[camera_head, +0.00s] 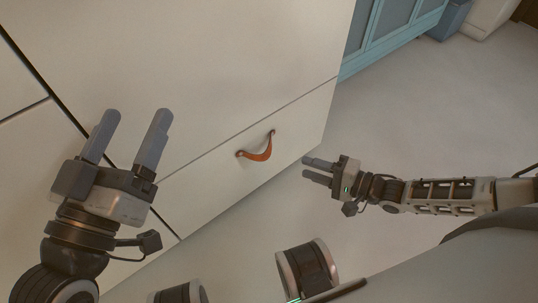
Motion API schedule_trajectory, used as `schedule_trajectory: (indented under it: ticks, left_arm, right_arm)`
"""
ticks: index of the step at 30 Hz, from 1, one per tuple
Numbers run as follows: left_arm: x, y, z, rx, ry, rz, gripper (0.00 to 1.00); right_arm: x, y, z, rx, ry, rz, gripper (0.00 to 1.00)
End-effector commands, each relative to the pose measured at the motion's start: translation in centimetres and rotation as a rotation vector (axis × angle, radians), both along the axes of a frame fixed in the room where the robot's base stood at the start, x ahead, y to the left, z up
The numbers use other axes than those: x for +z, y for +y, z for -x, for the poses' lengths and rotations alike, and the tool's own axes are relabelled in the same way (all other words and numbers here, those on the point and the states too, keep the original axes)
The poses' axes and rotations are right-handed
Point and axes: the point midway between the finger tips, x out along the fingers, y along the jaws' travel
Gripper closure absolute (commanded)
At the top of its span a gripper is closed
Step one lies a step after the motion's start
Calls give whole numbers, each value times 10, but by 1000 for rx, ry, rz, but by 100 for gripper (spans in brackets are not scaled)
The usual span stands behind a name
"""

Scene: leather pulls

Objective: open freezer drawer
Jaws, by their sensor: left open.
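The freezer drawer (210,187) is the low white front panel at the bottom of the white cabinet. Its seam with the panel above shows as a thin line, and I see no gap there. An orange-brown leather pull (258,154) hangs on it in a curve between two fixings. My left gripper (131,133) is open and empty, to the left of the pull and apart from it. My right gripper (312,170) is to the right of the pull, apart from it, with its two fingers a little separated and nothing between them.
The large white door panel (190,65) rises above the drawer. Pale floor (440,110) lies open to the right. A teal cabinet (390,30) stands at the back right, with a blue-grey bin (450,18) and a white box (487,17) beside it.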

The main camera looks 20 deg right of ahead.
Motion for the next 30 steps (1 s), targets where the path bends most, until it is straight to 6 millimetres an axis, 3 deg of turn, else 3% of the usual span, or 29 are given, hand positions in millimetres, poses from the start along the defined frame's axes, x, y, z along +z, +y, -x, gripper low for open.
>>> schedule_trajectory:
  ticks: [9, 15, 21, 30]
  left_arm:
    - [37, 2, -1, 37, -371, -88, 28]
    - [58, 1, 8, 51, -573, -130, 28]
    - [68, -1, 14, 56, -670, -148, 28]
    - [70, -1, 15, 58, -682, -151, 28]
  right_arm:
    - [-16, 49, -52, 2, -4, -2, 66]
    - [-21, 70, -75, 1, -3, 0, 66]
    - [-22, 80, -85, 1, -1, 1, 66]
    - [-22, 81, -86, 1, -1, 2, 66]
